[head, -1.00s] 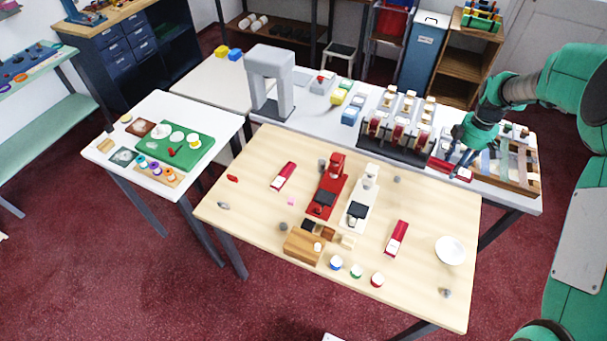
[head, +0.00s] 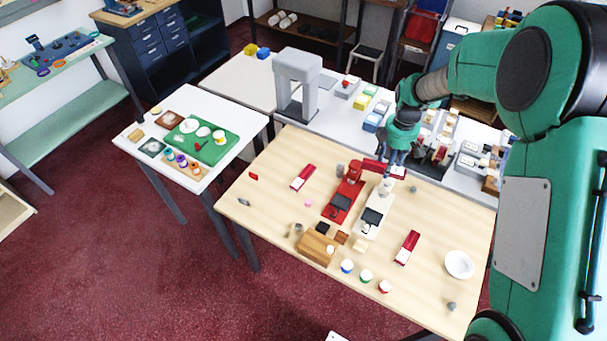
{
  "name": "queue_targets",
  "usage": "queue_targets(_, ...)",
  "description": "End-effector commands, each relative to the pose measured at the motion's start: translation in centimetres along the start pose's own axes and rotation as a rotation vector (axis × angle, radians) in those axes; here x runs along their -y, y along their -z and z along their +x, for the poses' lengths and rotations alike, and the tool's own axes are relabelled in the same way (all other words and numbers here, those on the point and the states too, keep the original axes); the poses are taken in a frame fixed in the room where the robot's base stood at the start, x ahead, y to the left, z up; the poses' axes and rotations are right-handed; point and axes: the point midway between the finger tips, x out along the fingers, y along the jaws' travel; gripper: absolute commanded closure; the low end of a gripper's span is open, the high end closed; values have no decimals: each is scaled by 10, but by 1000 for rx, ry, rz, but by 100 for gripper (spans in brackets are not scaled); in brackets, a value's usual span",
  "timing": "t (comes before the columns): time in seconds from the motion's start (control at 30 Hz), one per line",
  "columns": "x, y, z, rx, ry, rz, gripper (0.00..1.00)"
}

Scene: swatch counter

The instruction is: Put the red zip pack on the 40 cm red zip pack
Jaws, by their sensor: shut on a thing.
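My gripper (head: 394,158) is shut on a red zip pack (head: 373,166), which has a pale end on its right. The pack is held near the back edge of the wooden table, in line with the tops of the red device and the white device. Two similar red packs with pale parts lie on the table: one at the back left (head: 303,177) and one at the front right (head: 407,247). I cannot read a size on either, so I cannot tell which is the 40 cm one. My gripper is apart from both.
A red device (head: 343,202) and a white device (head: 371,218) stand mid-table, close to the held pack. A wooden box (head: 315,247), several small tubs and a white bowl (head: 459,264) are nearer the front. Bare wood (head: 275,205) shows at the left.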

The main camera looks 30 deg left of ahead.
Motion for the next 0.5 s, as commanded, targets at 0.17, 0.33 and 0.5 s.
queue_targets(0.17, 24, 60, -2, 1, 2, -62, 86)
queue_targets(0.33, 50, 112, -2, 1, 2, -115, 86)
queue_targets(0.5, 78, 156, -1, 1, 2, -164, 86)
